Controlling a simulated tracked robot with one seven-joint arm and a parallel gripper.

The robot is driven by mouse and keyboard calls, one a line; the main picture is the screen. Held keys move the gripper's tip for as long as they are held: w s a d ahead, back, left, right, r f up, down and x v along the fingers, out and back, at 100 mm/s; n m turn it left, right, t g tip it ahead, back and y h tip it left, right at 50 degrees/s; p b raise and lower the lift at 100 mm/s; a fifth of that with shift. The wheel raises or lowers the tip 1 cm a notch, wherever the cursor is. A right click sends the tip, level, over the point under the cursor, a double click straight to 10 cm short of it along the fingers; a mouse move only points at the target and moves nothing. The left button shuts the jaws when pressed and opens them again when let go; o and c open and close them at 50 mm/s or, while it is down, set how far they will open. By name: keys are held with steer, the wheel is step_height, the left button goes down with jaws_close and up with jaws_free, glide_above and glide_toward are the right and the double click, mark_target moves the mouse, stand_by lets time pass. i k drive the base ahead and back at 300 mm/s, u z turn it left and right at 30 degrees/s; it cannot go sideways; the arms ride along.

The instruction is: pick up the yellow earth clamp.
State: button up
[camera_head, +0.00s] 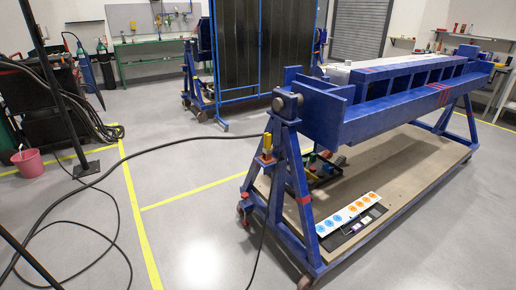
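The yellow earth clamp (267,143) sits on the near left end of the blue rotary jig (350,120), on a small bracket beside the A-frame leg. It is small in this view, so its jaws cannot be made out. A black cable runs to it from the left, and a dark cable drops below it to the floor. My gripper is not in view.
A wooden base board (400,170) under the jig holds a tray and a panel with blue and orange discs. A black cable (110,180) loops over the left floor. A pink bucket (28,163) and black pole (62,100) stand left. The middle floor is clear.

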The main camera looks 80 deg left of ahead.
mark_target(267, 150)
steer(key=u, duration=0.35)
steer(key=i, duration=0.15)
steer(key=u, duration=2.4)
steer(key=k, duration=0.9)
steer(key=u, duration=0.2)
steer(key=i, duration=0.9)
steer(key=z, duration=0.15)
